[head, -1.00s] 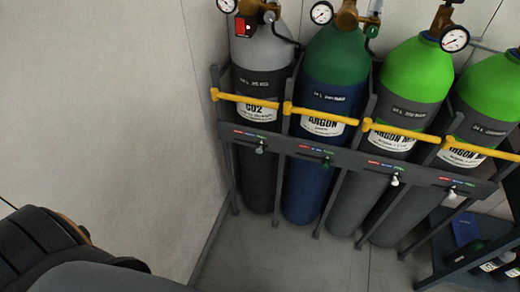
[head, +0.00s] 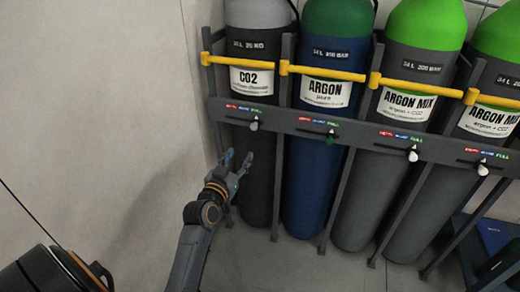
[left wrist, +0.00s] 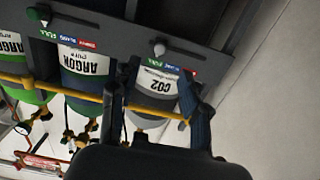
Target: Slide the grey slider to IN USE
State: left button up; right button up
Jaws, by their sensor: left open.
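The grey slider (head: 254,125) is a small pale knob on the rack's crossbar under the CO2 cylinder. It sits at the right end of its label strip, below the green FULL mark. The blue middle mark and red left mark are left of it. In the left wrist view, which is upside down, the slider (left wrist: 159,48) shows just beyond the fingers. My left gripper (head: 238,161) is open and empty, below and slightly left of the slider, apart from it in the head view. My right gripper is in neither view.
The dark rack crossbar (head: 350,134) carries similar sliders, including a green one (head: 331,136) and a white one (head: 413,155). Yellow bars (head: 322,73) cross the cylinders above. A bare wall (head: 110,110) stands close on the left. Rack posts stand below the crossbar.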

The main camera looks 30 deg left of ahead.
aim_at(253, 128)
pick_arm(q)
jog(key=x, duration=0.4)
jog(key=r+b+x, duration=0.1)
jog(key=x, duration=0.3)
jog(key=b+x, duration=0.1)
jog(key=x, duration=0.3)
jog(key=shift+w+a+r, duration=0.15)
jog(key=shift+a+r, duration=0.1)
jog(key=shift+a, duration=0.05)
jog(key=shift+w+a, duration=0.15)
jog(key=shift+w, duration=0.45)
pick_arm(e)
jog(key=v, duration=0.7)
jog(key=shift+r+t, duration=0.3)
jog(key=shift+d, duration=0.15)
pick_arm(q)
grip_shut()
